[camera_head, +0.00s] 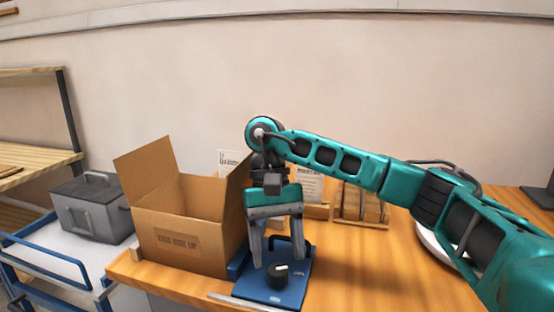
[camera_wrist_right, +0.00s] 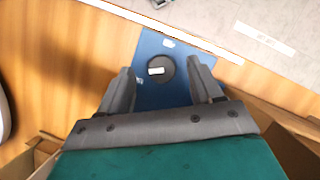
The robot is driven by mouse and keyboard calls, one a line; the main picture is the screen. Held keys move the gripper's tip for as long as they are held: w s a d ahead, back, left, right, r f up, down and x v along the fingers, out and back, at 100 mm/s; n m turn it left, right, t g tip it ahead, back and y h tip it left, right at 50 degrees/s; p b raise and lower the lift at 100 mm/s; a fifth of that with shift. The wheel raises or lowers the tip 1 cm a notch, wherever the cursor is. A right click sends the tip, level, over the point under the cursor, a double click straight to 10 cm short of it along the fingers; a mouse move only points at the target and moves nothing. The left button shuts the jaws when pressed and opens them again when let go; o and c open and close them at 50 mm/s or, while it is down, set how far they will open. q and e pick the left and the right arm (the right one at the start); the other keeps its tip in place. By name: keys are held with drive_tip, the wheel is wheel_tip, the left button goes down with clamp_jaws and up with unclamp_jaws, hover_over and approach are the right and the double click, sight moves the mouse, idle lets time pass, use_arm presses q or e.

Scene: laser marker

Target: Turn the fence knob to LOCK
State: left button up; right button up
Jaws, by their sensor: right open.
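The fence knob (camera_head: 278,275) is a dark round knob with a pale pointer bar, on a blue plate (camera_head: 258,291) at the table's front edge. In the right wrist view the knob (camera_wrist_right: 159,70) sits on the blue plate (camera_wrist_right: 150,98), ahead of and between the fingers. Small pale labels are on the plate, too small to read. My right gripper (camera_head: 277,262) is open and empty, pointing down over the plate, with its fingers on either side of the knob's position; it also shows in the wrist view (camera_wrist_right: 164,82). My left gripper is not in view.
An open cardboard box (camera_head: 180,241) stands just left of the blue plate. A grey case (camera_head: 92,208) sits on a blue-railed cart at the left. Wooden trays and cards stand behind the gripper. The table (camera_head: 370,270) right of the plate is clear up to a white round plate.

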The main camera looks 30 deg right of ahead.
sight(277, 267)
use_arm(q)
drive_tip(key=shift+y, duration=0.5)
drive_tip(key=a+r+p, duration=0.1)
drive_tip(key=p, duration=0.1)
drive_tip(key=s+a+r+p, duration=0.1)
drive_tip(key=p, duration=0.1)
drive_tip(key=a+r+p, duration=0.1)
drive_tip(key=p, duration=0.1)
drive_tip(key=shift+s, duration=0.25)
use_arm(e)
wheel_tip(277, 267, up, 17)
drive_tip(key=shift+f, duration=0.15)
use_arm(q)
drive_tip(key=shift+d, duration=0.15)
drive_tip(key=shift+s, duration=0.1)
